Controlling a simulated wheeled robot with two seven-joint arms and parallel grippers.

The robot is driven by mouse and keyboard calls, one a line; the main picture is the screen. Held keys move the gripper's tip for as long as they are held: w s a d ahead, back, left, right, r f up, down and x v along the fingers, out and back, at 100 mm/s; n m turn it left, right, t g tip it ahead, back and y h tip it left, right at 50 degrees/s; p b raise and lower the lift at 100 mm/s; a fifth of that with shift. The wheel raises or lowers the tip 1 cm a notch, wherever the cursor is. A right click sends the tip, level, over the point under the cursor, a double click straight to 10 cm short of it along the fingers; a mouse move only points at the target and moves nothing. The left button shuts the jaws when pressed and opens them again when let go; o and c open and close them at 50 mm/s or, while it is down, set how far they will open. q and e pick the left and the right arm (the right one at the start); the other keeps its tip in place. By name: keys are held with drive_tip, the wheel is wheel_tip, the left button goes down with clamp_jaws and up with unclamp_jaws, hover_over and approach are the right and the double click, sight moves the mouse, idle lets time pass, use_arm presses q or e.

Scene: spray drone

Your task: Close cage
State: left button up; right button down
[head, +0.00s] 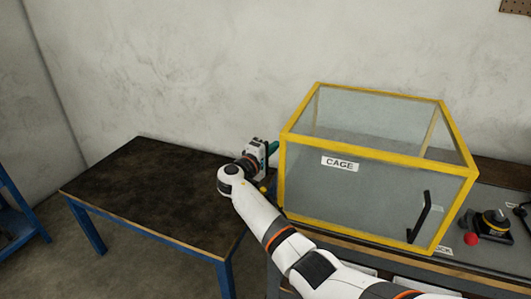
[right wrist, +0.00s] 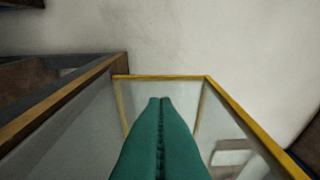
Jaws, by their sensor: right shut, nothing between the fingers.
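The cage (head: 380,159) is a clear-walled box with a yellow frame, standing on the bench at the right of the head view. Its front panel carries a "CAGE" label (head: 340,164) and a black handle (head: 420,216) near the right edge. The front panel appears flush with the frame; I cannot tell whether it is latched. My right gripper (head: 272,148) is at the cage's left side, its green fingers shut and empty. In the right wrist view the shut fingers (right wrist: 160,102) point along the yellow-edged clear panels (right wrist: 162,77). Contact is unclear. My left gripper is out of view.
A dark-topped table with blue legs (head: 135,185) stands left of the cage, its top bare. A black device (head: 492,224) and a red knob (head: 471,239) sit right of the cage. A blue frame (head: 15,215) stands at the far left. A wall is behind.

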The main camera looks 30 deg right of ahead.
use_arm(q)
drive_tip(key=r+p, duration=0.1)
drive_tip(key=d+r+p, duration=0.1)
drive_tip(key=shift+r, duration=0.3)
use_arm(e)
drive_tip(key=d, duration=0.1)
drive_tip(key=s+d, duration=0.1)
drive_tip(key=d, duration=0.1)
drive_tip(key=s+d, duration=0.1)
drive_tip(key=shift+d, duration=0.4)
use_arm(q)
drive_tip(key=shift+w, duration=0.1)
